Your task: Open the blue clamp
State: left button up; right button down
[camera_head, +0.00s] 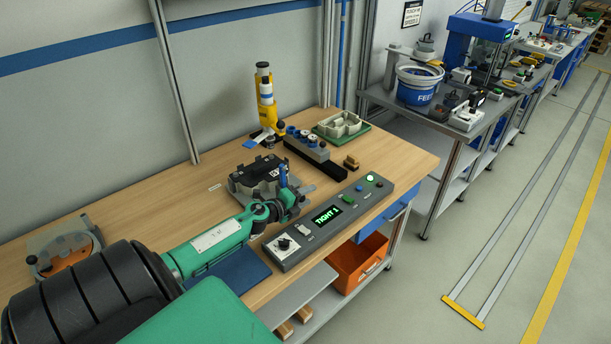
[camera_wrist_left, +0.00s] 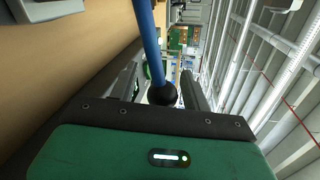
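The blue clamp (camera_head: 283,175) shows as an upright blue handle at the front right of the dark grey fixture (camera_head: 262,174). My left gripper (camera_head: 293,198) is at this handle, in front of the fixture. In the left wrist view, the blue clamp handle (camera_wrist_left: 149,42) ends in a black ball between the two dark fingers of my left gripper (camera_wrist_left: 160,88). The fingers stand apart, with a gap visible beside the ball, so the gripper looks open around the handle. The clamp's base is mostly hidden. My right gripper is not in view.
A grey control panel (camera_head: 301,248) with a lit green display reading "TIGHT" lies along the table's front edge, close to my left gripper. A yellow tool (camera_head: 265,100), a block with blue-topped parts (camera_head: 306,146) and a green tray (camera_head: 342,128) stand behind. The wooden table's (camera_head: 150,205) left middle is clear.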

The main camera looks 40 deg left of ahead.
pick_arm(q)
jog(key=shift+s, duration=0.1)
jog(key=b+v, duration=0.2)
jog(key=v, duration=1.1)
jog(key=shift+s+b, duration=0.3)
jog(key=shift+b, duration=0.1)
jog(key=shift+r, duration=0.1)
dwell(0.3)
